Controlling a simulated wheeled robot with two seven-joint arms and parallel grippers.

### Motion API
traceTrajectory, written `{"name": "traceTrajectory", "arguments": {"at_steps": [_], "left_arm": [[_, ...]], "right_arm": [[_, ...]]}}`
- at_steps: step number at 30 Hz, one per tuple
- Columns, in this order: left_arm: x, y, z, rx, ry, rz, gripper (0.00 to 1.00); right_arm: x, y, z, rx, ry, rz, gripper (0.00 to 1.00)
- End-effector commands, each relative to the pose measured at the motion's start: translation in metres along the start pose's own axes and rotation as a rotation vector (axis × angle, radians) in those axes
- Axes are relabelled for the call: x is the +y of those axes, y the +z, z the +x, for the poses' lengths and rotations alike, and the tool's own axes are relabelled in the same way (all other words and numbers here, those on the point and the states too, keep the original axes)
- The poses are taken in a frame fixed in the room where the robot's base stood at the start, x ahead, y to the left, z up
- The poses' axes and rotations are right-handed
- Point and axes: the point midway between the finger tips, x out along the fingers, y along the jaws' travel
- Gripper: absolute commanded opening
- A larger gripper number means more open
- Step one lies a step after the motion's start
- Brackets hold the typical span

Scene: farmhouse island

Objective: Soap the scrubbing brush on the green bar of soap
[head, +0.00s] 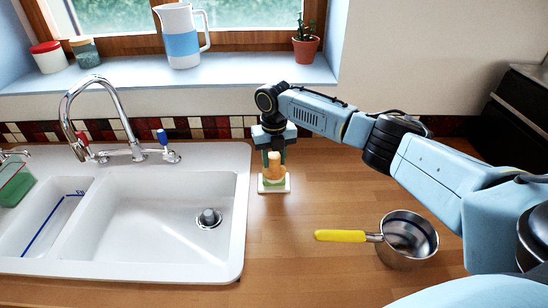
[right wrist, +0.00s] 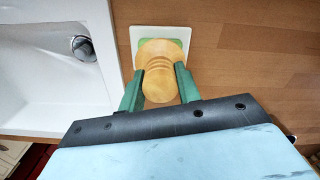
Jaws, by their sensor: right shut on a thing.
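My right gripper (head: 273,155) points down and is shut on the wooden scrubbing brush (head: 274,167), whose rounded, ridged handle shows between the green fingers in the right wrist view (right wrist: 158,86). The brush is upright above the green bar of soap (head: 265,182), which lies on a small square white dish (head: 274,190) on the counter, right of the sink. Brush and soap look touching, but the bristles are hidden, so I cannot tell for sure. In the right wrist view, a green edge of the soap (right wrist: 184,44) shows past the brush. My left gripper is out of view.
The white sink (head: 245,230) is close left of the dish, with a chrome tap (head: 95,85). A steel saucepan (head: 408,240) with a yellow handle stands on the counter at the right front. A jug (head: 181,38) and plant pot (head: 305,48) are on the sill.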

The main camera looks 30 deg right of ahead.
Motion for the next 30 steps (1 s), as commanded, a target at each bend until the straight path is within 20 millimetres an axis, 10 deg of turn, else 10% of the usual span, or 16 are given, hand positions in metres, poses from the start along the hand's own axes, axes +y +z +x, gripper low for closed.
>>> {"name": "traceTrajectory", "arguments": {"at_steps": [30], "left_arm": [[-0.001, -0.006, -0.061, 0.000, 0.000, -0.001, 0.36]], "right_arm": [[0.000, -0.001, -0.063, 0.003, 0.000, -0.001, 0.15]]}}
